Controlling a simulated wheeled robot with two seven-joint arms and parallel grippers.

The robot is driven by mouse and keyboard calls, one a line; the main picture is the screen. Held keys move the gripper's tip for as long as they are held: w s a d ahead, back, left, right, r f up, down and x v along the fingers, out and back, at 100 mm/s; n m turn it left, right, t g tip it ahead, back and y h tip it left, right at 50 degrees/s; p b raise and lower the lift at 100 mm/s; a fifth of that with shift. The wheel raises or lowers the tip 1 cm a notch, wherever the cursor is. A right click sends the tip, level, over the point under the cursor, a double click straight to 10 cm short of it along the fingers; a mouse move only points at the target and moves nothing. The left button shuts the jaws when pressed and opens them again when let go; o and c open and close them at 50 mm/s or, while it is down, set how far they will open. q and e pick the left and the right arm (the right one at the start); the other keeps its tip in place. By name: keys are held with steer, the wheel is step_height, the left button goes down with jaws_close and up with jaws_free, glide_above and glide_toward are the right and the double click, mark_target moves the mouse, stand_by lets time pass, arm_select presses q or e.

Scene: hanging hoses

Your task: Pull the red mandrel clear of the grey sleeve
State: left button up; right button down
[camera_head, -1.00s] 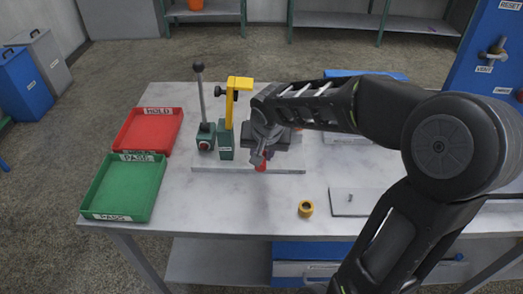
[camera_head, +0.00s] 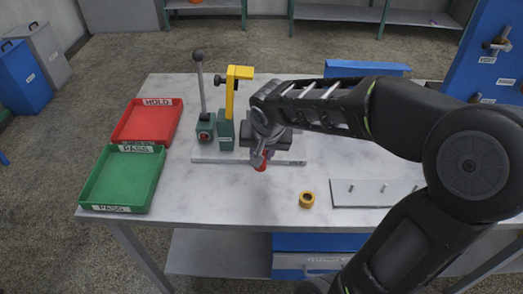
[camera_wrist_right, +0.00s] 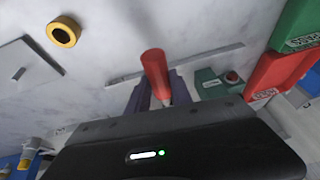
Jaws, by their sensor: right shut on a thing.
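The red mandrel (camera_head: 261,163) shows below my right gripper (camera_head: 262,152) in the head view, near the front edge of a flat grey rail. In the right wrist view the red mandrel (camera_wrist_right: 156,72) stands out between the two fingers, and the right gripper (camera_wrist_right: 160,98) is shut on it. The grey sleeve cannot be made out; my gripper and wrist cover the area behind the mandrel, so I cannot tell whether the two still overlap. My left gripper is in neither view.
A green-based lever post (camera_head: 205,128) and a yellow arm post (camera_head: 231,105) stand left of my gripper. A yellow ring (camera_head: 307,200) and a pale plate with pins (camera_head: 375,193) lie at front right. Red (camera_head: 126,134) and green (camera_head: 97,196) trays are at left.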

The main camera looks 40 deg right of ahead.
steer(key=shift+r, duration=0.1)
steer(key=shift+s+a+r+p, duration=0.3)
steer(key=shift+s+a+r, duration=0.15)
steer(key=shift+s+r, duration=0.2)
steer(key=shift+s+a+r+p, duration=0.25)
steer(key=shift+s+a+r, duration=0.25)
steer(key=shift+r, duration=0.25)
